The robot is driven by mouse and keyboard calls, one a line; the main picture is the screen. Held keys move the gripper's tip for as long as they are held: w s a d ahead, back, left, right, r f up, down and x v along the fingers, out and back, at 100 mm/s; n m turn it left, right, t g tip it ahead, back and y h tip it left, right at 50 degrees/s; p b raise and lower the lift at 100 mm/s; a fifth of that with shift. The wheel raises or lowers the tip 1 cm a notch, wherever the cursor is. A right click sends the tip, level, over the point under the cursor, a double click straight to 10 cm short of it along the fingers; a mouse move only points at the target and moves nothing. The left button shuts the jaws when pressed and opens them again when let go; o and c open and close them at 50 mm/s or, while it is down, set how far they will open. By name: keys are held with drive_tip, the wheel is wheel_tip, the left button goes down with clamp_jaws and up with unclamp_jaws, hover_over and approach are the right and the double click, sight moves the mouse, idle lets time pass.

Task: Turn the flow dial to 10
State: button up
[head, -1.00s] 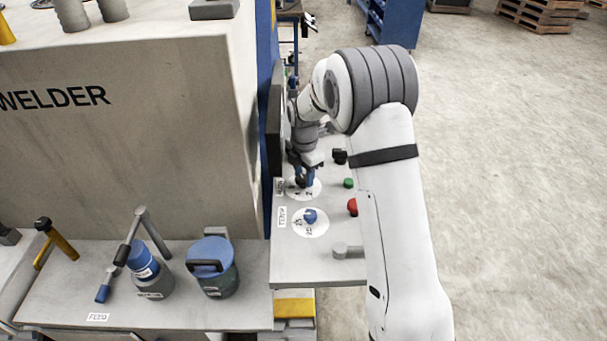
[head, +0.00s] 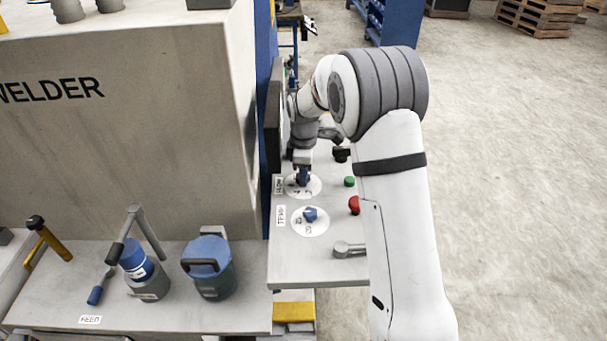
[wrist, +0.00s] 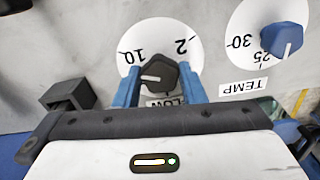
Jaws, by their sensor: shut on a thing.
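The flow dial is a dark knob (wrist: 160,75) on a white disc (wrist: 172,36), with the numbers 10 and 2 showing upside down in the wrist view. Its white pointer line points left, a little below the 10 in that picture. My gripper (wrist: 160,88) is shut on the knob, with one blue finger on each side. The fingers and gripper body hide part of the disc and the FLOW label. In the head view my gripper (head: 303,179) reaches down onto the flow disc (head: 316,187), hiding the knob.
The blue temp dial (head: 310,214) sits just nearer on the same panel (head: 290,262). A green button (head: 349,181), a red button (head: 354,204) and a grey lever (head: 346,249) are to the right. The tall welder cabinet (head: 120,130) stands left. Open floor lies right.

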drive_tip(key=shift+m, duration=0.9)
drive_tip(key=o, duration=1)
drive_tip(key=shift+r, duration=0.1)
wheel_tip(320, 180, up, 8)
drive_tip(key=shift+f+b, duration=0.2)
drive_tip(key=shift+b, duration=0.35)
